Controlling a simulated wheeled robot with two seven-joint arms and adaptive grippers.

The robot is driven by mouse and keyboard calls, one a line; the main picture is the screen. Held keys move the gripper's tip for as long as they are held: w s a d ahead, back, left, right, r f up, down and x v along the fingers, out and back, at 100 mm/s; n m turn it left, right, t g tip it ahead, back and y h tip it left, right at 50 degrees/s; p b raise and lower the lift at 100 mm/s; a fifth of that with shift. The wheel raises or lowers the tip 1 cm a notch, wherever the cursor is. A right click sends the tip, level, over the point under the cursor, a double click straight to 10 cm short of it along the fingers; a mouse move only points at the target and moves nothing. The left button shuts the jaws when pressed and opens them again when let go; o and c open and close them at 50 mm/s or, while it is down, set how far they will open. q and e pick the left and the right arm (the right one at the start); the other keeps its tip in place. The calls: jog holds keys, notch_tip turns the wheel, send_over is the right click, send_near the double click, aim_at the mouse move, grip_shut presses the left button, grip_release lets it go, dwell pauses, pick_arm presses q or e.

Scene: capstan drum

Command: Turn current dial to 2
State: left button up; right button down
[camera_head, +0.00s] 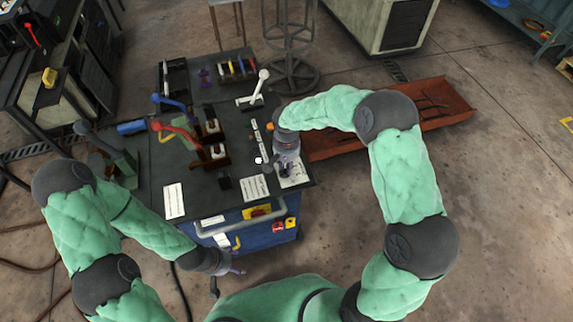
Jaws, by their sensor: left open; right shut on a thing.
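A white dial plate (296,177) lies at the front right corner of the dark console top (230,172). My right gripper (284,172) reaches down over this plate and is shut on the current dial there. The gripper hides the dial, so its pointer and setting cannot be read. My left gripper (238,271) is open and empty, low in front of the blue console front, apart from the controls.
Red levers (180,130), a blue lever (170,101) and a white lever (260,84) stand up from the console. A grey handrail (240,224) runs along its front. A rust-red tray (440,97) lies to the right.

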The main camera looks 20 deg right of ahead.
jog(key=m+b, duration=0.2)
jog(key=m, duration=0.1)
jog(key=shift+s+f, duration=0.1)
jog(key=shift+s+m+b, duration=0.2)
jog(key=shift+m+b, duration=0.7)
jog(key=shift+m, duration=1.9)
jog(key=c, duration=1)
grip_release()
jog(key=shift+c, duration=0.2)
jog(key=shift+r, duration=0.2)
notch_tip(320, 180, up, 12)
